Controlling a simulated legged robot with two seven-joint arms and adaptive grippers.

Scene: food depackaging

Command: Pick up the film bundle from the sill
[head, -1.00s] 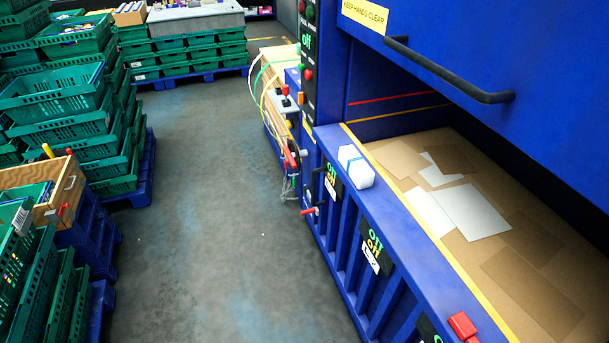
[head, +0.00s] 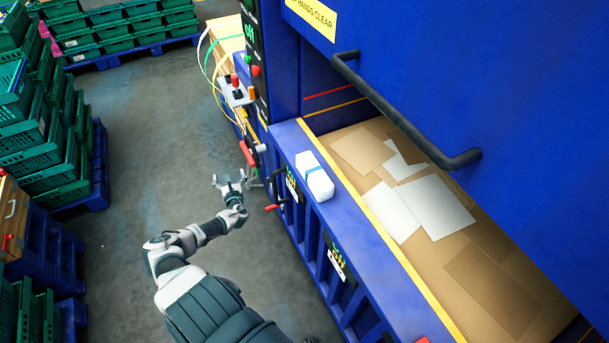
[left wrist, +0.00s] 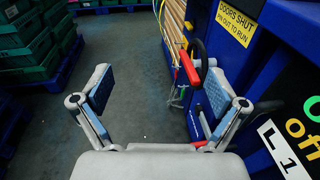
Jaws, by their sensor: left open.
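The film bundle (head: 316,178) is a white block with a blue band. It lies on the blue sill (head: 343,230) of the machine, beside the yellow edge strip. My left gripper (head: 229,182) is open and empty over the floor, left of the sill and apart from the bundle. In the left wrist view my left gripper (left wrist: 158,92) has its two fingers spread wide, with floor between them. The bundle does not show in the left wrist view. My right gripper is not in view.
A red-handled lever (head: 247,153) and cables stick out from the machine front near my left gripper. A dark bar handle (head: 400,115) crosses the raised blue door. Cardboard and white sheets (head: 435,205) lie inside the opening. Green crates (head: 50,130) stand at the left; the floor between is clear.

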